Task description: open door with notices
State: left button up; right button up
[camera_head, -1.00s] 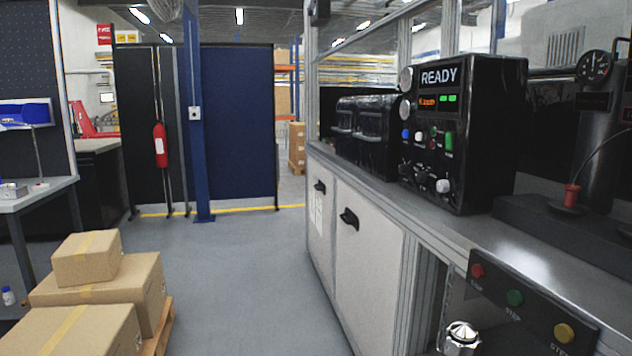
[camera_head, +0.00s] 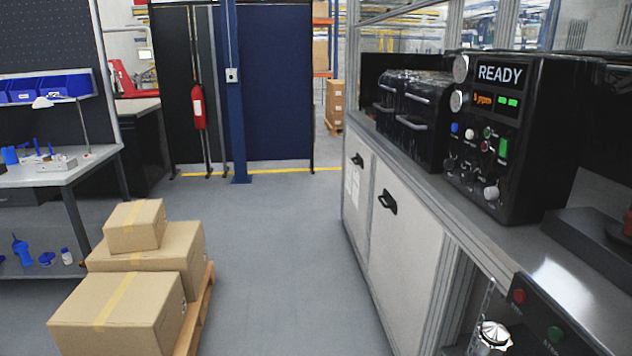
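The door with notices (camera_head: 357,205) is the farther of two pale cabinet doors under the counter on the right. Small white notices (camera_head: 352,184) are on its front, and a black handle (camera_head: 358,160) is near its top. The door looks shut. The nearer door (camera_head: 405,240) has no notices that I can see, has its own black handle (camera_head: 387,201), and also looks shut. Neither gripper is clearly in view. A shiny metal part (camera_head: 492,336) shows at the bottom edge, and I cannot tell what it belongs to.
Stacked cartons (camera_head: 125,310) on a wooden pallet (camera_head: 200,310) stand at the lower left, beside a workbench (camera_head: 75,172). Clear grey floor (camera_head: 285,260) lies between the pallet and the cabinet. A blue post (camera_head: 238,130) and dark screens stand behind. A READY control box (camera_head: 520,150) sits on the counter.

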aim_at(357, 153)
jog(key=i, duration=4.4)
